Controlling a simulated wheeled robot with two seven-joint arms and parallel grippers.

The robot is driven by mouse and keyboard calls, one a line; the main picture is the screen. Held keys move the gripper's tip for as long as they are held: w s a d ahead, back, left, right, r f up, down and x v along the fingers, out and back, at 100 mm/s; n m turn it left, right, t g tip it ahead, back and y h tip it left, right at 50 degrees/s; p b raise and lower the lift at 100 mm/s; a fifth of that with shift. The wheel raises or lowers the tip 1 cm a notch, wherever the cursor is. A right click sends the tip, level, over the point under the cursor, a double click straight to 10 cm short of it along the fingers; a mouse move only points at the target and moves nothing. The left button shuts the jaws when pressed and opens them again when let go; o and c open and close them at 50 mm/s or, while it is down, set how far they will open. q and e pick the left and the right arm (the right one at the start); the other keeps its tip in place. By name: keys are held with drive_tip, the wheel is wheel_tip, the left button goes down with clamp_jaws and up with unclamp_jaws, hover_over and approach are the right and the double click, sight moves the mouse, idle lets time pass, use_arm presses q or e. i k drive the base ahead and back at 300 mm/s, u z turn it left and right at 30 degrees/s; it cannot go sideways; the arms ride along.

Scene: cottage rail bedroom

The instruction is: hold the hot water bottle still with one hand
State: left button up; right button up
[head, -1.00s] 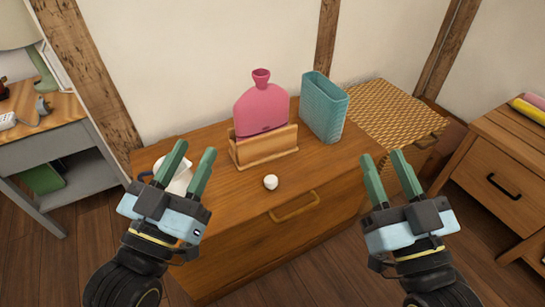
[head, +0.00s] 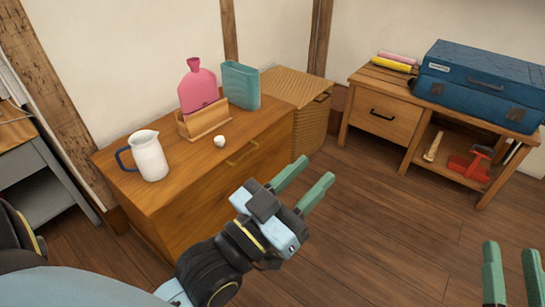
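The pink hot water bottle (head: 198,90) stands upright in a wooden holder (head: 207,121) on top of the wooden chest (head: 180,185). Its neck points up and its mouth looks uncapped. A small white cap-like piece (head: 219,141) lies on the chest in front of the holder. My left gripper (head: 314,172) is open and empty, over the floor to the right of the chest front, well apart from the bottle. My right gripper (head: 512,250) is at the lower right corner, fingers apart and empty; its body is cut off by the frame.
A white jug with a dark blue handle (head: 148,157) stands left on the chest. A teal box (head: 240,85) stands right behind the bottle. A wicker basket (head: 312,120) is beside the chest. A bench (head: 375,108) holds a blue suitcase (head: 482,85). The floor between is clear.

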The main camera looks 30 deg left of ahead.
sight(199, 90)
drive_tip(key=z, duration=0.2)
drive_tip(key=k, duration=0.15)
drive_tip(key=u, duration=0.15)
drive_tip(key=i, duration=1.7)
drive_tip(key=u, duration=1.6)
drive_tip(key=i, duration=1.15)
drive_tip(key=u, duration=1.3)
